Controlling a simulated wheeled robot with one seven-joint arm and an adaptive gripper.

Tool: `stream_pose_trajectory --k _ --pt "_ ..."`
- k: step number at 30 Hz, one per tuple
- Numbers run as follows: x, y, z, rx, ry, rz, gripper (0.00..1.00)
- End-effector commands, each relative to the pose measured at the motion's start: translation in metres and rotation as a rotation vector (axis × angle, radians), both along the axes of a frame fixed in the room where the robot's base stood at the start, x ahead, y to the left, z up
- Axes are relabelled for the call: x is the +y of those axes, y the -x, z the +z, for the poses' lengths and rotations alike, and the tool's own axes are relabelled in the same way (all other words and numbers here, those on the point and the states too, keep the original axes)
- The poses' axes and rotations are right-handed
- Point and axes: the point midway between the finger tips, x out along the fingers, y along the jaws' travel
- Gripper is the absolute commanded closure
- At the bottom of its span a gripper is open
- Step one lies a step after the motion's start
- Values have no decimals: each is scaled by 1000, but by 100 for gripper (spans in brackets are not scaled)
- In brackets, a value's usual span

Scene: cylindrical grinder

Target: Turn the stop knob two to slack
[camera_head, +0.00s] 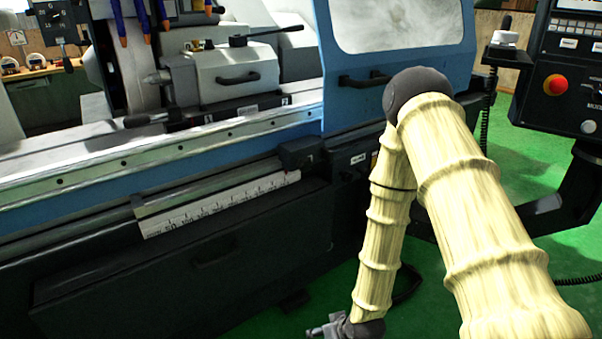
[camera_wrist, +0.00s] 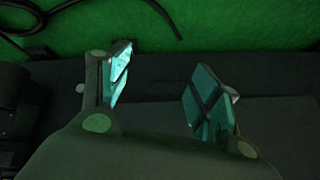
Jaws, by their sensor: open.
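The blue and dark grinder (camera_head: 240,145) fills the left and middle of the head view. A white ruler strip (camera_head: 220,205) runs along its front below a rail. A dark block (camera_head: 299,152) sits at the rail's right end and a smaller dark bracket (camera_head: 139,207) near the ruler's left end. I cannot tell which part is stop knob two. My gripper (camera_head: 326,331) hangs low at the bottom edge of the head view, partly cut off, below and apart from these parts. In the wrist view my gripper (camera_wrist: 164,88) is open, with nothing between its fingertips.
A control panel (camera_head: 562,75) with a red button stands at the right. The machine's blue door (camera_head: 395,70) is behind my arm. Green floor (camera_head: 520,160) shows at the right, and a dark cable (camera_wrist: 90,13) lies on the floor in the wrist view.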

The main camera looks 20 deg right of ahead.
Motion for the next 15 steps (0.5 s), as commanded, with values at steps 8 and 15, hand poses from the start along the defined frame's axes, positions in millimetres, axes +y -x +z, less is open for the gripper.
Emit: stream_pose_trajectory --k 8,15 --pt "-20 -158 95 -414 -77 48 37" --pt "-52 -248 214 -762 -101 91 37"
